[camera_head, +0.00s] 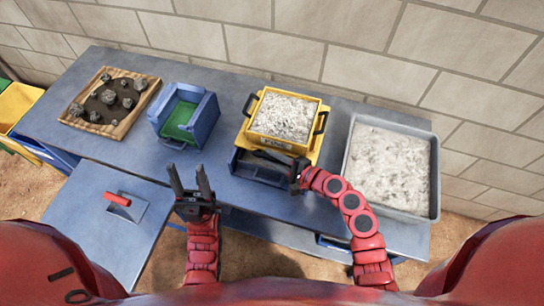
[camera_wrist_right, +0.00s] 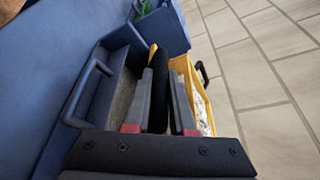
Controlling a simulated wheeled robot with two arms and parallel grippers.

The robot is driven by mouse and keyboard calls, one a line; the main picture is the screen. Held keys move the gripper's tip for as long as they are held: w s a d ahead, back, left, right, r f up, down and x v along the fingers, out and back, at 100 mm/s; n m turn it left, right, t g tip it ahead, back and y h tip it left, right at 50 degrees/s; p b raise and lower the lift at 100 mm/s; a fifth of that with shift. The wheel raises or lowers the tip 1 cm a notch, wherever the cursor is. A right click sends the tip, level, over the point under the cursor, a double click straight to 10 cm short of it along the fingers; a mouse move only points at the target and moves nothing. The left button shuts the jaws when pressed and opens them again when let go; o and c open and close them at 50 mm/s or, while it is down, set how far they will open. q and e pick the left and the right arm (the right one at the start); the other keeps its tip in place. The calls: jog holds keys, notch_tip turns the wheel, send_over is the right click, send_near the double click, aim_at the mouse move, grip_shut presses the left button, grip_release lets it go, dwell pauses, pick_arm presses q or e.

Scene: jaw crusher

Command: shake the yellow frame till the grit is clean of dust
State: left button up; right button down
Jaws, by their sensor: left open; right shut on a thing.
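The yellow frame (camera_head: 242,141) lies over a dark blue bin (camera_head: 262,172) on the bench. A yellow-rimmed box (camera_head: 276,143) with black side handles sits on it, filled with pale grey grit (camera_head: 283,116). My right gripper (camera_head: 264,156) is at the frame's front edge. In the right wrist view its fingers (camera_wrist_right: 165,82) are shut on a black bar with a yellow end (camera_wrist_right: 153,50), seemingly the frame's handle; the join is partly hidden. My left gripper (camera_head: 188,174) is open and empty in front of the bench, left of the frame.
A grey tray of pale powder (camera_head: 437,190) stands right of the frame. A blue block-shaped holder with a green inside (camera_head: 182,118) and a wooden tray with dark stones (camera_head: 73,123) stand left. A red-handled plate (camera_head: 118,200) lies on the lower blue surface. A brick wall is behind.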

jog(key=shift+s, duration=0.4)
jog(key=s, duration=0.1)
jog(key=s+a, duration=0.1)
jog(key=s, duration=0.1)
jog(key=s+p, duration=0.1)
jog(key=shift+s+a, duration=0.3)
jog(key=shift+a, duration=0.05)
jog(key=c, duration=0.8)
grip_release()
jog(key=shift+o, duration=0.2)
